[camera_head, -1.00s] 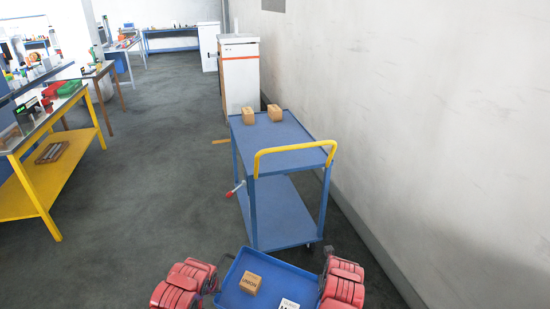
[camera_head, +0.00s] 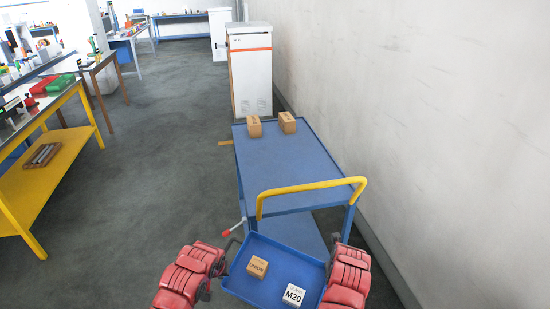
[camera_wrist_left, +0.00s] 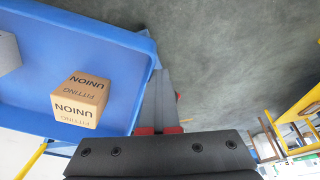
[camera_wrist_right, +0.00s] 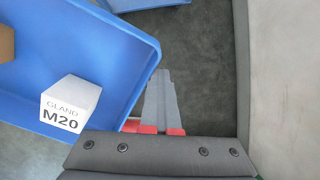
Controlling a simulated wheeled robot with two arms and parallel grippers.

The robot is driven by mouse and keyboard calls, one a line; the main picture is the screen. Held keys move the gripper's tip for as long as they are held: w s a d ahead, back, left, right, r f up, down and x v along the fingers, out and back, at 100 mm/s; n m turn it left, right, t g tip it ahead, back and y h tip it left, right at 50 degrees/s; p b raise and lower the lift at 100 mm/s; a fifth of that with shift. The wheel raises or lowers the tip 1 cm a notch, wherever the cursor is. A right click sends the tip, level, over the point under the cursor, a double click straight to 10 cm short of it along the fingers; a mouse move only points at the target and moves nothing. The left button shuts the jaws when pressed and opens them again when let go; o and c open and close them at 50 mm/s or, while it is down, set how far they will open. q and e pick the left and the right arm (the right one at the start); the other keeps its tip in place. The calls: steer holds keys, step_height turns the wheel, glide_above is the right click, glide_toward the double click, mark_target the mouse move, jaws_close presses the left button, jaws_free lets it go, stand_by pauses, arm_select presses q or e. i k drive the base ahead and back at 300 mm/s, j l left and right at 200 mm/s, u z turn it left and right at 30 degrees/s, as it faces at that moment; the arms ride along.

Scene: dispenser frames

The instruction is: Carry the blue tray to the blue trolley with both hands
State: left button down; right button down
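The blue tray (camera_head: 262,290) is held up in front of me, with a brown UNION box (camera_head: 257,266) and a white M20 box (camera_head: 294,294) inside. My left gripper (camera_wrist_left: 160,108) is shut on the tray's left rim. My right gripper (camera_wrist_right: 161,108) is shut on its right rim. The blue trolley (camera_head: 290,165) stands just ahead, its yellow handle (camera_head: 312,186) facing me. Two brown boxes (camera_head: 254,127) (camera_head: 287,122) sit at the far end of its top; the near part of the top is clear.
A white wall (camera_head: 430,130) runs close along the right. A white cabinet (camera_head: 250,75) stands behind the trolley. A yellow workbench (camera_head: 50,180) is at the left. Grey floor (camera_head: 160,150) is open between bench and trolley. A red-tipped lever (camera_head: 232,229) sticks out at the trolley's left.

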mark_target(289, 167)
steer(key=i+j+u, duration=0.2)
steer(key=i+j, duration=0.35)
steer(key=i+j+u, duration=0.15)
steer(key=i+j, duration=0.35)
steer(key=i, duration=0.1)
